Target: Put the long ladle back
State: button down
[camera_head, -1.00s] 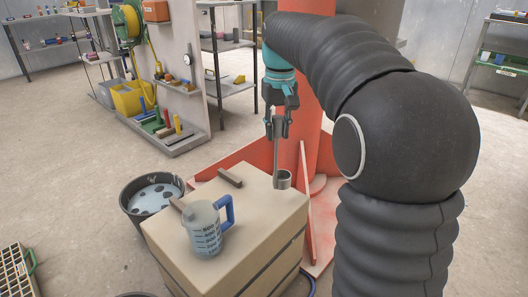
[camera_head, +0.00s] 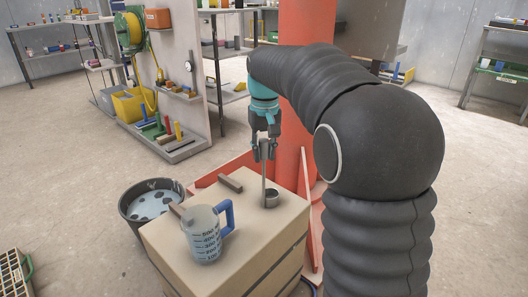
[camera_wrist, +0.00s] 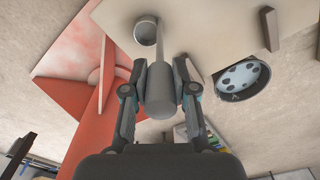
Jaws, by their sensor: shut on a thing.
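The long ladle (camera_head: 264,177) hangs upright below my gripper (camera_head: 264,150), its small grey cup (camera_head: 271,199) at or just above the top of the beige block (camera_head: 262,225). My gripper is shut on the ladle's handle. In the wrist view the handle (camera_wrist: 159,90) stands between the two fingers of my gripper (camera_wrist: 160,75), and the cup (camera_wrist: 147,30) shows beyond them. I cannot tell whether the cup touches the block.
A measuring jug (camera_head: 205,240) with a blue handle stands on the block, left of the ladle. Dark bars (camera_head: 230,183) lie on top. A black bucket (camera_head: 150,200) of spotted liquid stands left. A red column (camera_head: 300,100) rises behind.

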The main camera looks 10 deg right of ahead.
jog(key=shift+f, duration=0.15)
jog(key=c, duration=0.9)
grip_release()
notch_tip(320, 180, up, 12)
jog(key=p, duration=0.3)
jog(key=shift+s+r, duration=0.1)
jog(key=shift+r, duration=0.1)
jog(key=s+d+f+t, duration=0.1)
jog(key=s+f+t, duration=0.2)
jog(key=s, duration=1.3)
jog(key=s+f, duration=0.3)
jog(key=s, duration=0.1)
jog(key=s+f+t, duration=0.1)
jog(key=s+f, duration=0.3)
jog(key=s+d+f+t, duration=0.1)
jog(key=s+f, duration=0.2)
jog(key=s, duration=0.1)
jog(key=shift+s+f+m, duration=0.3)
jog(key=shift+f, duration=0.1)
